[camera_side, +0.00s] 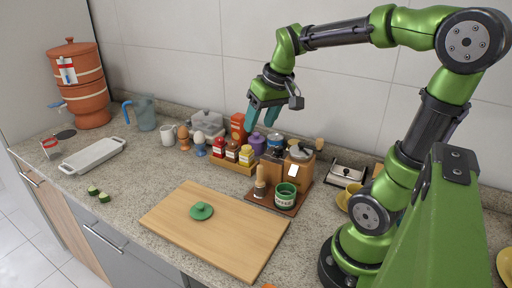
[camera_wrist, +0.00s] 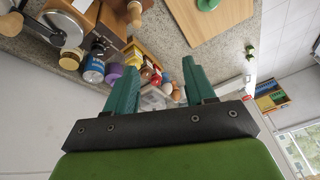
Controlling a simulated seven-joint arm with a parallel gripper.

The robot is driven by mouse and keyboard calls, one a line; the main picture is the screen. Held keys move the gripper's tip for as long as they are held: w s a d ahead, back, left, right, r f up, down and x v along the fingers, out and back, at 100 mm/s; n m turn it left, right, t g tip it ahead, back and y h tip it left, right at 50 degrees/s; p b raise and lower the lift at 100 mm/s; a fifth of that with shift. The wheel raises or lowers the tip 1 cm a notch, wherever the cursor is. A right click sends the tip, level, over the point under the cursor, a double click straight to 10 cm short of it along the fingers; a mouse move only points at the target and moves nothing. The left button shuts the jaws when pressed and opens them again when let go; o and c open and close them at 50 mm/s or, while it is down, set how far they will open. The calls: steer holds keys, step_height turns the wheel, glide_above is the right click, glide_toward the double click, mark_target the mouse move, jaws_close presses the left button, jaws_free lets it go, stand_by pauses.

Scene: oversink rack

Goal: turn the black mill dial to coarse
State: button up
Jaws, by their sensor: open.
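A wooden mill (camera_side: 298,176) with a metal top and a crank stands on a brown tray beside the wall. It also shows at the upper left of the wrist view (camera_wrist: 82,12). A small dark part beside the mill in the wrist view may be the black dial (camera_wrist: 99,46); I cannot make out its marks or setting. In the side view I cannot pick out the dial. My gripper (camera_side: 261,122) is open and empty, pointing down above the jars, up and to the left of the mill. Its two teal fingers also show in the wrist view (camera_wrist: 160,66), apart from everything.
Spice jars in a rack (camera_side: 232,166) and a purple pot (camera_side: 257,141) crowd the left. A cutting board (camera_side: 225,235) with a green lid (camera_side: 201,211) lies in front.

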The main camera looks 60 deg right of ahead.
steer(key=s+a+t+y, duration=0.2)
steer(key=s+a, duration=0.4)
steer(key=a, duration=0.6)
steer(key=shift+a+f+t, duration=0.2)
steer(key=shift+f+t, duration=0.15)
steer(key=shift+t, duration=0.15)
steer(key=shift+s, duration=0.1)
steer(key=shift+s+a+r+n, duration=0.1)
steer(key=shift+a+r+n, duration=0.15)
steer(key=shift+a+n, duration=0.15)
